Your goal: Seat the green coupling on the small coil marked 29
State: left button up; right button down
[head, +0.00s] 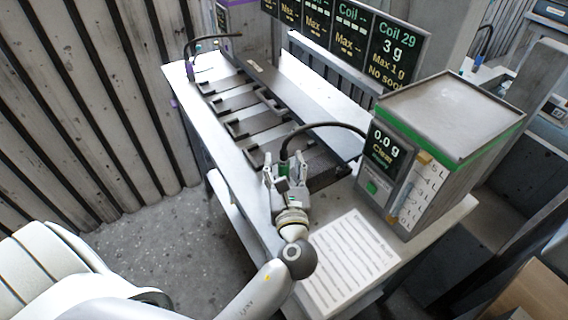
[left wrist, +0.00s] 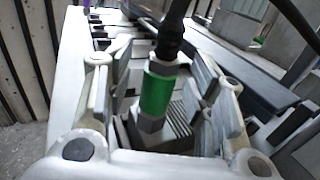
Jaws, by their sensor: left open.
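The green coupling (left wrist: 157,92) hangs at the end of a black hose (left wrist: 172,38) and stands upright between the spread fingers of my left gripper (left wrist: 160,100) in the left wrist view. The fingers are open on both sides of it, with gaps. A grey fitting (left wrist: 150,124) is under the green band, above a dark ribbed block (left wrist: 178,118), apparently the small coil. I cannot tell how deep the coupling sits, and no number shows on the block. In the head view my left gripper (head: 286,172) is at the coupling (head: 283,168), at the bench's near end.
A green-banded box (head: 450,125) stands right of the gripper, its display reading 0.0 g. The hose arches to it. A sign (head: 392,50) reads Coil 29, 3 g, Max 1 g. A row of trays (head: 240,110) runs back along the bench. A printed sheet (head: 345,262) lies in front.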

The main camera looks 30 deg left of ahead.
pick_arm(q)
jog(key=v, duration=1.1)
jog(key=shift+s, duration=0.15)
jog(key=shift+d, duration=0.15)
